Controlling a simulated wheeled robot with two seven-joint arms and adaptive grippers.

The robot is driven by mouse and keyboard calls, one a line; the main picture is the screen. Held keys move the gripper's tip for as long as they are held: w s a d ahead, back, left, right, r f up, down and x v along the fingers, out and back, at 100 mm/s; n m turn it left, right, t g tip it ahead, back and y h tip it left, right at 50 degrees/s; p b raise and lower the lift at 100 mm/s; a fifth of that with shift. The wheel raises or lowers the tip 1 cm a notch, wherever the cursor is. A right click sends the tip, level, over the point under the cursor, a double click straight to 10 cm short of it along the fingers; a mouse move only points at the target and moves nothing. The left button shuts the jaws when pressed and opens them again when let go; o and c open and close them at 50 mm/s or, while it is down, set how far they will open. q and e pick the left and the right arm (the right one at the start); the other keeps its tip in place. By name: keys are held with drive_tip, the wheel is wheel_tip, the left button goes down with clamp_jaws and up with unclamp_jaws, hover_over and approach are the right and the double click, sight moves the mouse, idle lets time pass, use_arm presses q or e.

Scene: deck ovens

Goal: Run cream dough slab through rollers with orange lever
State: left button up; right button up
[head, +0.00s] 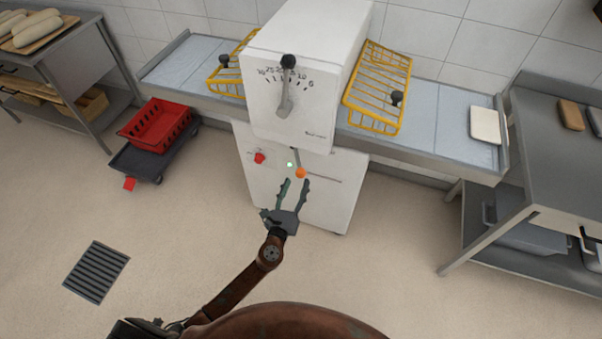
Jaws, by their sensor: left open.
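The white dough sheeter (305,75) stands ahead, with a dial and a grey thickness handle (284,98) on its front. The orange lever knob (300,173) is low on the machine's front, at the left end of a dark horizontal slot. The cream dough slab (485,125) lies at the far right end of the right belt (435,118). My left gripper (294,184) is open and empty, its fingers pointing up toward the orange knob, which shows by the right fingertip. I cannot tell whether they touch. My right gripper is out of view.
Yellow wire guards (378,88) flank the rollers. A red knob (259,157) and a lit green button (290,164) sit left of the lever. A steel table (560,150) stands right; a red crate (158,124) on a dolly stands left. The front floor is clear.

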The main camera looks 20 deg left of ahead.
sight(299, 177)
use_arm(q)
drive_tip(key=w, duration=0.6)
drive_tip(key=shift+a+f+b, duration=0.1)
drive_tip(key=shift+b, duration=0.2)
clamp_jaws()
idle(0.4)
